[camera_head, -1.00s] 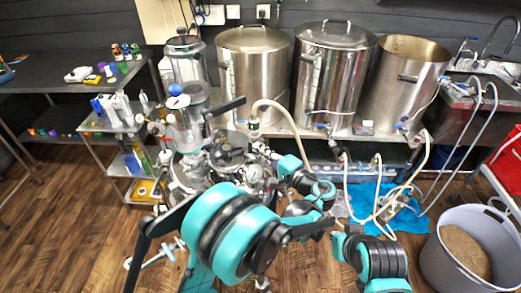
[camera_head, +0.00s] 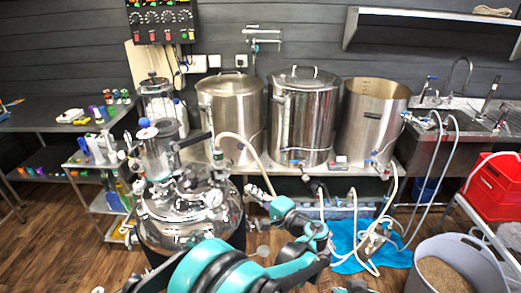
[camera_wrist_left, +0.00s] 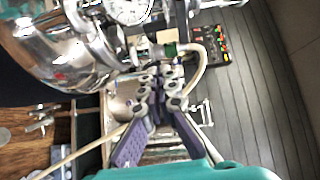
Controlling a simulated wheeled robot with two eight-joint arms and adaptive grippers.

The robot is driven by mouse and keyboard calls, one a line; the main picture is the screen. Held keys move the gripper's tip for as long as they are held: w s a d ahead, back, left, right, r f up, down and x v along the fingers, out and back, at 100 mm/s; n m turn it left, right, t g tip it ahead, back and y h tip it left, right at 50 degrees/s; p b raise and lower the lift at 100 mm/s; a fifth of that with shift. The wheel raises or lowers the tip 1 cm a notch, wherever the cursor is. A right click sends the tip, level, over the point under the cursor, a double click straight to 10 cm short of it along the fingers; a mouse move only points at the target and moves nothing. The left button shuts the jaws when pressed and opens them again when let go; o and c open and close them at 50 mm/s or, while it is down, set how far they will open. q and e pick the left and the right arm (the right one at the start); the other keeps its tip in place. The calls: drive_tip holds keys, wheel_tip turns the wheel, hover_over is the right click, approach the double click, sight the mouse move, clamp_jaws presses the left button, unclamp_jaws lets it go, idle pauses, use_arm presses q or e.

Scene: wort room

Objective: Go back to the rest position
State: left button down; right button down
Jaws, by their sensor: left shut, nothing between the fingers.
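My left gripper (camera_head: 257,191) is just right of the shiny steel vessel (camera_head: 165,228), in front of the pale hose. In the left wrist view its dark fingers (camera_wrist_left: 160,98) are shut with nothing between them. The vessel, a round gauge (camera_wrist_left: 130,8) and the hose's green fitting (camera_wrist_left: 170,49) lie beyond the fingers there. I cannot tell the exact gap between the gripper and the vessel. My teal and black left arm covers the bottom middle of the head view. My right gripper is not in view.
Tall steel pots (camera_head: 302,120) stand on a bench behind. A blue sheet (camera_head: 355,243) with hoses lies on the floor. A grey bucket of grain (camera_head: 485,262) and a red crate (camera_head: 497,183) are at the right. Steel tables (camera_head: 45,118) stand at the left.

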use_arm(q)
drive_tip(key=s+a+n+g+h, duration=0.4)
drive_tip(key=s+a, duration=0.5)
drive_tip(key=a, duration=0.5)
drive_tip(key=s+f+n+h, duration=0.2)
drive_tip(key=s+f+h, duration=0.1)
drive_tip(key=s, duration=0.7)
drive_tip(key=s+f+n+g+h, duration=0.1)
drive_tip(key=s+h, duration=0.4)
drive_tip(key=s, duration=0.5)
wheel_tip(320, 180, down, 2)
drive_tip(key=shift+d+f+n+h, duration=0.1)
drive_tip(key=shift+d+n+h, duration=0.3)
drive_tip(key=shift+n, duration=0.4)
